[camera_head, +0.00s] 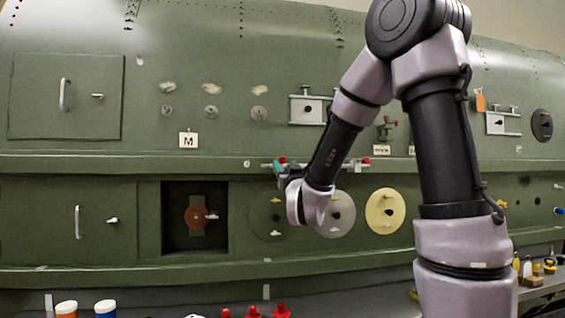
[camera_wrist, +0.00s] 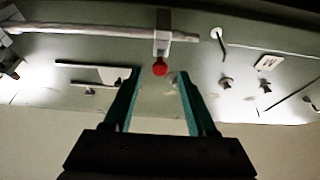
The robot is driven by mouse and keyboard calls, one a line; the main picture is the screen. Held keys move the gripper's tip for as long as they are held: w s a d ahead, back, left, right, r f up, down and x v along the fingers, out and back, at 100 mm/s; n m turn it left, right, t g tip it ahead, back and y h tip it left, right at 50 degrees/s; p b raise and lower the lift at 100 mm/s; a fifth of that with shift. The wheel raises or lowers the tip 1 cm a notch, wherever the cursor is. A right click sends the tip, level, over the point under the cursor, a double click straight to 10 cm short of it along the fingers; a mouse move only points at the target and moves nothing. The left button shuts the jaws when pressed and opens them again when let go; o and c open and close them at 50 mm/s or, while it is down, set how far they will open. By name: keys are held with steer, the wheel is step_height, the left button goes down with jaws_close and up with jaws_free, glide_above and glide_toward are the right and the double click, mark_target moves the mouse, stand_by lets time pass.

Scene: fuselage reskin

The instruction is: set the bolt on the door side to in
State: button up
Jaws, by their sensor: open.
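A pale bolt rod (camera_wrist: 90,31) runs across the top of the upside-down wrist view. A light block (camera_wrist: 177,37) sits around it, with a red knob (camera_wrist: 160,68). The rod's free end is just short of a white ring (camera_wrist: 216,34) on the skin. My gripper (camera_wrist: 158,78) is open and empty; its teal fingers appear either side of the red knob, which looks just beyond the tips. In the head view the left red knob (camera_head: 282,160) is beside my gripper (camera_head: 281,170), mostly hidden by my wrist. Another red knob (camera_head: 366,160) sits to the right.
Left hatch doors (camera_head: 66,95) have handles. A white M plate (camera_head: 188,140) is above the ledge. Below are a dark recess (camera_head: 176,240) and round discs, including a yellow one (camera_head: 385,211). Bottles and red items stand along the bottom.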

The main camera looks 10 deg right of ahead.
steer(key=v, duration=0.2)
steer(key=shift+s+f, duration=0.15)
steer(key=shift+s, duration=0.05)
stand_by(0.4)
steer(key=s+d+f+m+g, duration=0.1)
steer(key=s+d+f+g, duration=0.1)
steer(key=s+g, duration=0.3)
steer(key=s+d+f+m+g+y, duration=0.1)
steer(key=s+f+g, duration=0.3)
steer(key=s, duration=0.7)
steer(key=s+d+f+m+g+y, duration=0.1)
steer(key=s+f+g, duration=0.3)
steer(key=s, duration=0.5)
steer(key=shift+d+m+g, duration=0.6)
steer(key=shift+d+g, duration=0.3)
steer(key=shift+g, duration=0.3)
